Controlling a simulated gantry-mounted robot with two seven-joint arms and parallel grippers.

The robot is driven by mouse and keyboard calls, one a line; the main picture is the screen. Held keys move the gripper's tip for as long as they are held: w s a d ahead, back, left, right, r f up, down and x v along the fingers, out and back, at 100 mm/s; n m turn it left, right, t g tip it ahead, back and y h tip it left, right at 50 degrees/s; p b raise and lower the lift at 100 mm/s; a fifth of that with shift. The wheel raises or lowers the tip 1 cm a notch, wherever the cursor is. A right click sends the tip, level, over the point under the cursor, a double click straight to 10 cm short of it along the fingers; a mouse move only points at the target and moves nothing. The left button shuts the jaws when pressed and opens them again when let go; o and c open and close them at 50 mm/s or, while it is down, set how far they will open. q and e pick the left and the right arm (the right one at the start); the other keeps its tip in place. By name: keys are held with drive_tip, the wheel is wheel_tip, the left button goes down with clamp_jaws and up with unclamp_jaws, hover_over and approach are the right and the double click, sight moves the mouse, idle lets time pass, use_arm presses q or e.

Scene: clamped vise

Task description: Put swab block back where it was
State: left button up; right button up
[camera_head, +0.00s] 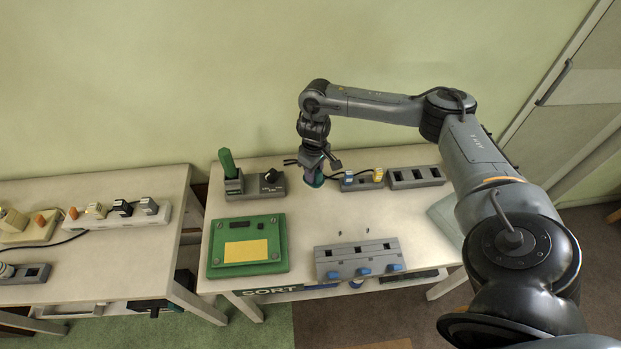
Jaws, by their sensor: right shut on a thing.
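My right gripper (314,181) points down over the back middle of the right table, just left of a grey slotted block. It is shut on a small teal thing (315,180), mostly hidden by the gripper, and I cannot tell whether this is the swab block. The grey slotted block (362,184) holds a blue piece (348,177) on its left and a yellow piece (378,175) on its right. Which thing is the swab block is not clear from this view. My left gripper is not in view.
A grey holder with a green upright handle (228,164) stands left of my gripper. An empty slotted block (416,177) is to the right. A green box (248,246) and a grey block with blue knobs (359,260) are nearer the front. A left table (100,265) holds more blocks.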

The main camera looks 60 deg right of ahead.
drive_tip(key=shift+w+f, duration=0.3)
drive_tip(key=shift+w, duration=0.25)
drive_tip(key=shift+f, duration=0.2)
wheel_tip(320, 180, down, 3)
drive_tip(key=shift+r, duration=0.1)
drive_tip(key=shift+f, duration=0.45)
drive_tip(key=shift+f, duration=0.15)
drive_tip(key=o, duration=1)
